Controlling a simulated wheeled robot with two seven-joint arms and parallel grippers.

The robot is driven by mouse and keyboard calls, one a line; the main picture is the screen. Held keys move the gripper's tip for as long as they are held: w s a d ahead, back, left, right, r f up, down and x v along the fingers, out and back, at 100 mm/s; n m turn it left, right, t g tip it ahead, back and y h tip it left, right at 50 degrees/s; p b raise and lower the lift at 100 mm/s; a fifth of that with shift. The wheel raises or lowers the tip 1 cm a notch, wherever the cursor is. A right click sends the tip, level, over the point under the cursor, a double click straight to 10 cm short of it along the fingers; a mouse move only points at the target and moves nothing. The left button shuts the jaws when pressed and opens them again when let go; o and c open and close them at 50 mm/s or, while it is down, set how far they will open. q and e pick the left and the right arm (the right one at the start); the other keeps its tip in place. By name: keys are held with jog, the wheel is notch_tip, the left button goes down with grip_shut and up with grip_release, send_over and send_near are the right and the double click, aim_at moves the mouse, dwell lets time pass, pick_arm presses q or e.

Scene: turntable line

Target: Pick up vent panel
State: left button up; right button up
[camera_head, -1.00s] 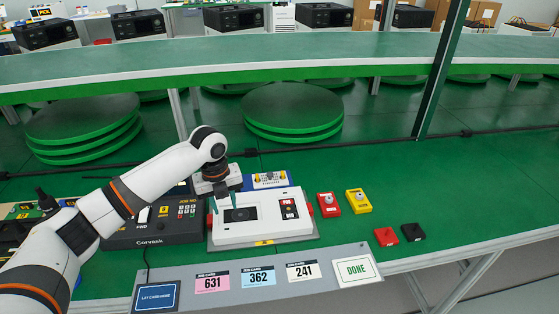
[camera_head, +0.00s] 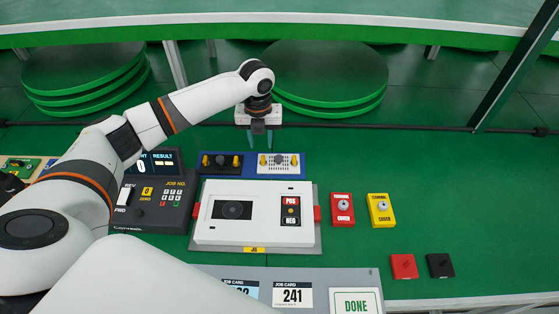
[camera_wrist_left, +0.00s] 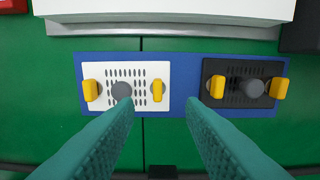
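Two vent panels lie side by side on a blue tray (camera_head: 250,171) behind the white device. The white vent panel (camera_head: 290,168) has slots, a grey knob and two yellow clips; the dark vent panel (camera_head: 233,170) has the same layout. My left gripper (camera_head: 262,142) is above the tray's back edge, fingers pointing down. In the left wrist view its teal fingers are apart with nothing between them. There the white panel (camera_wrist_left: 133,73) is at left and the dark panel (camera_wrist_left: 233,94) at right. My right gripper is not visible.
The white device (camera_head: 262,205) with red side clamps stands in front of the tray. A control box (camera_head: 153,210) is left of it; red (camera_head: 342,218) and yellow (camera_head: 382,217) cover boxes stand right. Job cards (camera_head: 292,295) lie in front.

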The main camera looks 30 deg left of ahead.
aim_at(263, 158)
pick_arm(q)
jog(key=shift+w+f, duration=0.1)
jog(key=shift+f, duration=0.65)
notch_tip(263, 158, down, 5)
jog(key=shift+d+f+p, duration=0.1)
jog(key=shift+p, duration=0.3)
jog(key=shift+c, duration=0.4)
grip_shut()
